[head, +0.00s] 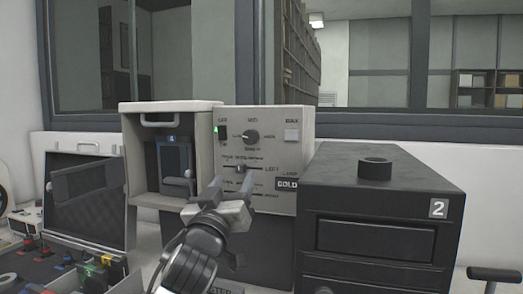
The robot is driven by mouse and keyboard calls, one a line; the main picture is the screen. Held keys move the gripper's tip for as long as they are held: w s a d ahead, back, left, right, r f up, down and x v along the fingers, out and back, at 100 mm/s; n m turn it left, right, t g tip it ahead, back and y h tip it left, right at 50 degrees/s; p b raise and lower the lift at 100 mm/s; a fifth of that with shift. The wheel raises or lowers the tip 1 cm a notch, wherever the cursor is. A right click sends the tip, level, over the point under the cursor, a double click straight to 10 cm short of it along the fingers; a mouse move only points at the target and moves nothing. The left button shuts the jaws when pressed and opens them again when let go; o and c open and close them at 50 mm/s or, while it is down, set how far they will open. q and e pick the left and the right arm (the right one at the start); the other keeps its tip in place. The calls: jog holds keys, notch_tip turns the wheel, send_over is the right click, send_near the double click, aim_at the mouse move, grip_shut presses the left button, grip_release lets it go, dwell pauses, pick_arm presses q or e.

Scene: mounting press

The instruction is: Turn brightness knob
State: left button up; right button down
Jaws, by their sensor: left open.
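A light grey control panel (290,150) stands in the middle of the head view. A round dark knob (251,136) sits on its upper part, with small markings around it; the lettering below it is too small to read surely. My left gripper (233,183) is in front of the panel's lower part, below and slightly left of the knob. Its two fingers are apart and point up toward the panel, with nothing seen between them. The knob is in full view and apart from the fingers. My right gripper is not seen.
A grey housing (142,140) stands left. A black cabinet (385,185) marked 2 stands close on the right. An open case (85,200) is far left.

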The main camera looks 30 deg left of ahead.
aim_at(250, 140)
pick_arm(q)
jog(key=p+x, duration=0.1)
jog(key=x, duration=0.3)
jog(key=p+x, duration=0.1)
jog(key=x, duration=0.3)
jog(key=p+x, duration=0.2)
jog(key=x, duration=0.3)
jog(key=shift+s+a+r, duration=0.15)
jog(key=shift+r, duration=0.3)
jog(key=shift+w+a+r, duration=0.2)
jog(key=shift+w, duration=0.5)
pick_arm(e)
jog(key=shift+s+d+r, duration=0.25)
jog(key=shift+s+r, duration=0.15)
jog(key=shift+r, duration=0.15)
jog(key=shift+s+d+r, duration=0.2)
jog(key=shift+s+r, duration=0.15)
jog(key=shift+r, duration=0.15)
pick_arm(q)
jog(key=c, duration=1)
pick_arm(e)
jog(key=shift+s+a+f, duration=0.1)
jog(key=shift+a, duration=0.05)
